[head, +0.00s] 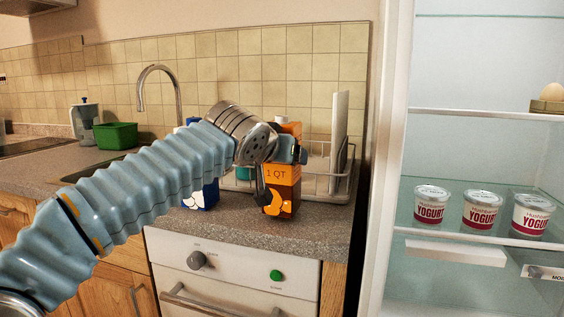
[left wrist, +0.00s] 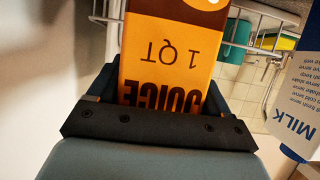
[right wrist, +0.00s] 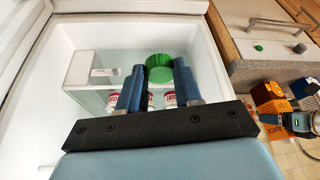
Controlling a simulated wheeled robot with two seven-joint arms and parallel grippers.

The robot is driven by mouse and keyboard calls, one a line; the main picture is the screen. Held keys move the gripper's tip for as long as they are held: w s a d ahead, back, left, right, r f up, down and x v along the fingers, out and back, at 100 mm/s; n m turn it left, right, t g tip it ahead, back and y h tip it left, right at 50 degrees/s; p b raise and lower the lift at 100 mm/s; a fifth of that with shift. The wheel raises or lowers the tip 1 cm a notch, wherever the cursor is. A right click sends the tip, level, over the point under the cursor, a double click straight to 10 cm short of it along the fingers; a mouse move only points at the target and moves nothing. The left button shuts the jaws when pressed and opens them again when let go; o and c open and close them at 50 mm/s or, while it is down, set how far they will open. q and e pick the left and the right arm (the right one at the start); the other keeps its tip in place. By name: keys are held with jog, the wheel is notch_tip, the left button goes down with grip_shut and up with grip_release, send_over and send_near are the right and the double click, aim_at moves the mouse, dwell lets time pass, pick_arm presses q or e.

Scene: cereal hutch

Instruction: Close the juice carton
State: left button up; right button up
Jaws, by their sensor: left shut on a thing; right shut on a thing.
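The orange and brown juice carton (head: 283,178) stands upright on the counter in the head view. A small white spout (head: 281,119) shows on its top. My left gripper (head: 279,150) is shut on the upper part of the carton; in the left wrist view the carton (left wrist: 165,60) fills the space between its fingers. My right gripper (right wrist: 158,75) is outside the head view. Its fingers are closed on a round green cap (right wrist: 159,67) in front of the open fridge. The right wrist view also shows the juice carton and my left gripper at the far right.
A blue milk carton (head: 208,197) stands left of the juice, partly behind my left arm. A dish rack (head: 318,186) with a white board is behind. Several yogurt cups (head: 482,210) sit in the fridge at right. The oven front (head: 230,262) is below the counter.

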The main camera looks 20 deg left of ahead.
pick_arm(q)
jog(key=s+a+r, duration=0.2)
jog(key=s+r, duration=0.9)
jog(key=s, duration=0.3)
jog(key=shift+a+r, duration=0.3)
jog(key=shift+r, duration=0.05)
